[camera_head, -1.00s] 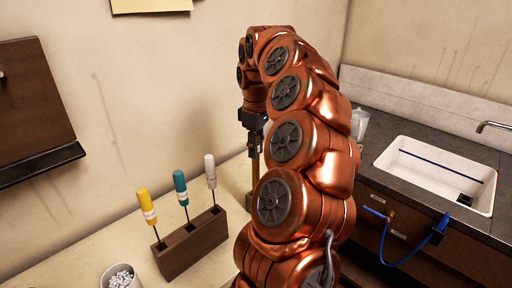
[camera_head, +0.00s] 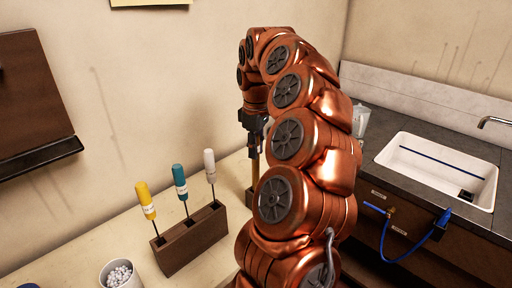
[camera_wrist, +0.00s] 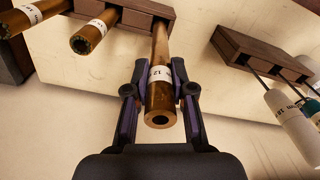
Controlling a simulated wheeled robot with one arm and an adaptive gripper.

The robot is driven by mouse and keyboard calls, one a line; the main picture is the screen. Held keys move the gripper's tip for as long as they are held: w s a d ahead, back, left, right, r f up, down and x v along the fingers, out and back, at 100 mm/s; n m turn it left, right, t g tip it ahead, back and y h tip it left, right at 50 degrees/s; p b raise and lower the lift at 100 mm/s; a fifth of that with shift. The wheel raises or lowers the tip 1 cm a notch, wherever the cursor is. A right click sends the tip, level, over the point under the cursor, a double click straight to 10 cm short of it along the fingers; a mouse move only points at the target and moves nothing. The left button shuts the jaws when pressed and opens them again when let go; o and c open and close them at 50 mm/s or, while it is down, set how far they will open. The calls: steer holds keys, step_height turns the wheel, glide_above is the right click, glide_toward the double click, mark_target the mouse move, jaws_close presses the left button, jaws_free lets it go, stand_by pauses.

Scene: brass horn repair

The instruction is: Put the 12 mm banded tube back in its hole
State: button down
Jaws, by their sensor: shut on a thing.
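The brass tube with a white band marked 12 (camera_wrist: 160,98) is between the two fingers of my gripper (camera_wrist: 160,92) in the wrist view. My gripper is shut on it, and the tube's open end faces the wrist camera. Its other end meets the brown wooden block (camera_wrist: 133,18) at the top; I cannot tell how far it sits in a hole. In the head view my gripper (camera_head: 254,145) points down above the block (camera_head: 249,197), which my arm partly hides.
Two other banded tubes (camera_wrist: 88,38) (camera_wrist: 28,16) stand at the block in the wrist view. A wooden holder (camera_head: 190,240) carries yellow, teal and white-handled tools. A cup of white pellets (camera_head: 120,273) stands at front left. A sink (camera_head: 440,165) is at right.

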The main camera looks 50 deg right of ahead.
mark_target(256, 167)
steer(key=shift+f+b, duration=2)
steer(key=shift+f, duration=1.6)
steer(key=c, duration=0.9)
jaws_free()
step_height(256, 167, up, 12)
stand_by(0.7)
